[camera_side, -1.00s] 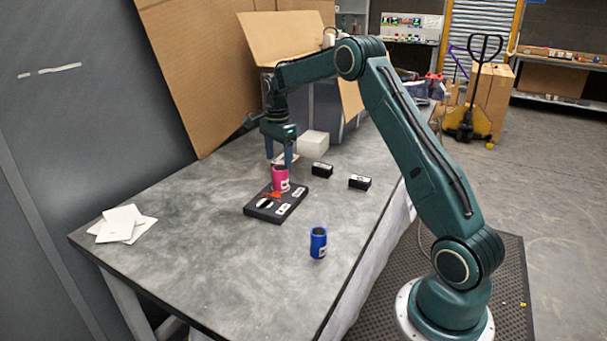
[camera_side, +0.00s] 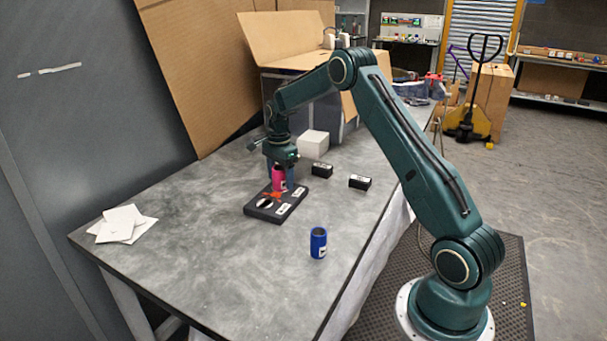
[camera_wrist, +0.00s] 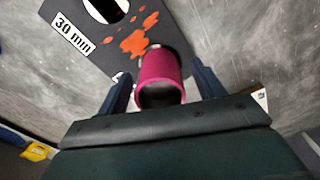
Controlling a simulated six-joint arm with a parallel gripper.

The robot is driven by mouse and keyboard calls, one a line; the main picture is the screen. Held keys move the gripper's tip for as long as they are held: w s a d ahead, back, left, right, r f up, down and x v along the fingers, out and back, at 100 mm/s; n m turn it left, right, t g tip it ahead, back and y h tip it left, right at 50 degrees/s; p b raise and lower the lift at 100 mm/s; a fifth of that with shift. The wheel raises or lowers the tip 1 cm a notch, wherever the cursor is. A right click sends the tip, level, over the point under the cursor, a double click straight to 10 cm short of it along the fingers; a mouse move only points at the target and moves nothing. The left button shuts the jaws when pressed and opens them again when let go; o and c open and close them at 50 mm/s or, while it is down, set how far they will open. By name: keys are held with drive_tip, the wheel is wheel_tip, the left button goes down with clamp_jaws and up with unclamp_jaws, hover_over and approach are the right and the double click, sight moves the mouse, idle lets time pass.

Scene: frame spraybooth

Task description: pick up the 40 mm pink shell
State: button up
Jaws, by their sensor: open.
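The pink shell (camera_side: 278,178) stands upright on the black labelled plate (camera_side: 262,212), towards its far end. In the wrist view the pink shell (camera_wrist: 160,78) shows its open hollow end, between the two fingers. My gripper (camera_side: 281,180) points down over it, with a finger on either side. In the wrist view my gripper (camera_wrist: 160,88) is open, with a gap between the shell and each finger. The shell's size label is not readable here.
A blue shell (camera_side: 318,243) stands on the grey table nearer the camera. Two small black labelled blocks (camera_side: 322,170) (camera_side: 360,182) lie right of the plate. A white block (camera_side: 313,144) and a cardboard box (camera_side: 285,40) are behind. White sheets (camera_side: 122,224) lie at the left.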

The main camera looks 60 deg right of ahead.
drive_tip(key=shift+f, duration=0.1)
idle(0.4)
drive_tip(key=c, duration=1.1)
wheel_tip(320, 180, up, 20)
idle(0.7)
